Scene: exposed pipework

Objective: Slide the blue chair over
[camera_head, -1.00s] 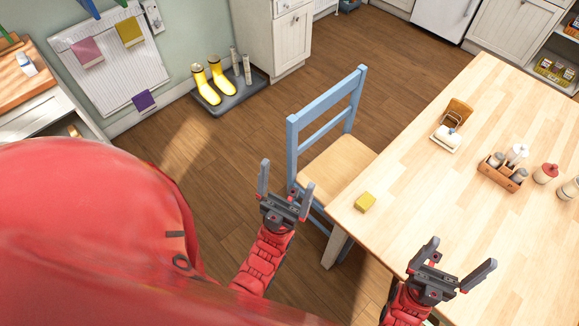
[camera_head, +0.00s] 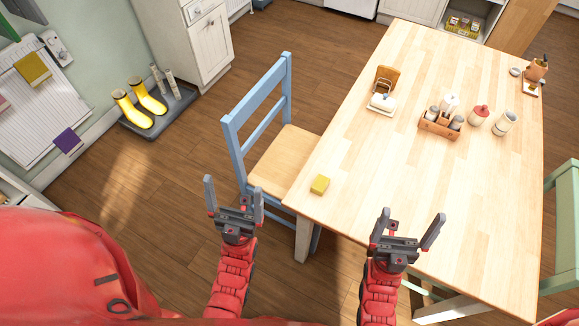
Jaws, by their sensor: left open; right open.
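The blue chair (camera_head: 232,138) has a blue wooden frame and a light wood seat (camera_head: 283,160). It stands at the left side of the wooden table (camera_head: 430,170), its seat partly under the table's edge and its back facing left. My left gripper (camera_head: 234,196) is open and empty, in front of the chair's near side in the picture; whether it touches the chair I cannot tell. My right gripper (camera_head: 408,232) is open and empty, over the table's near edge in the picture. The chair's lower legs are partly hidden by my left gripper and the table.
A yellow sponge (camera_head: 320,184) lies near the table's left corner. Yellow boots (camera_head: 133,110) stand on a tray by the wall. A green chair (camera_head: 562,225) is at right. Floor left of the blue chair is clear.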

